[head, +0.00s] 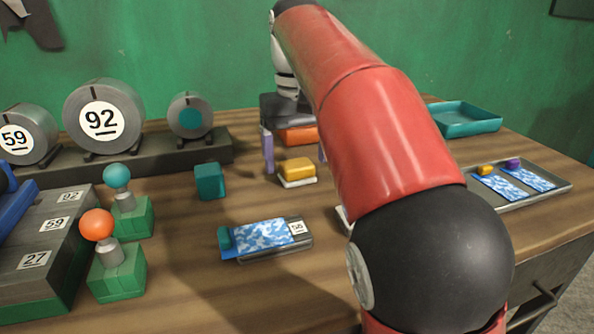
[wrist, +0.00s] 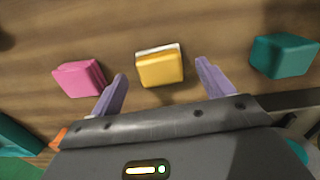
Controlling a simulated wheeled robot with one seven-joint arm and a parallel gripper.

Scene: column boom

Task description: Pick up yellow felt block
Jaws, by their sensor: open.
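The yellow felt block (head: 298,167) sits on the wooden table, with a thin white layer along its lower edge. In the wrist view the yellow block (wrist: 160,69) lies centred between my two purple fingers, around the level of their tips, with a gap on both sides. My gripper (head: 295,162) is open and empty. It points down just behind the block in the head view, its right finger partly hidden by my red arm. How high the fingertips are above the table is hard to tell. The open gripper also shows in the wrist view (wrist: 161,69).
A pink block (wrist: 79,78) and a teal block (wrist: 284,55) flank the yellow one. An orange block (head: 298,136) lies behind my gripper. A blue-and-white patterned piece (head: 265,236) lies in front. A teal tray (head: 465,119) and a grey tray (head: 540,195) are at right.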

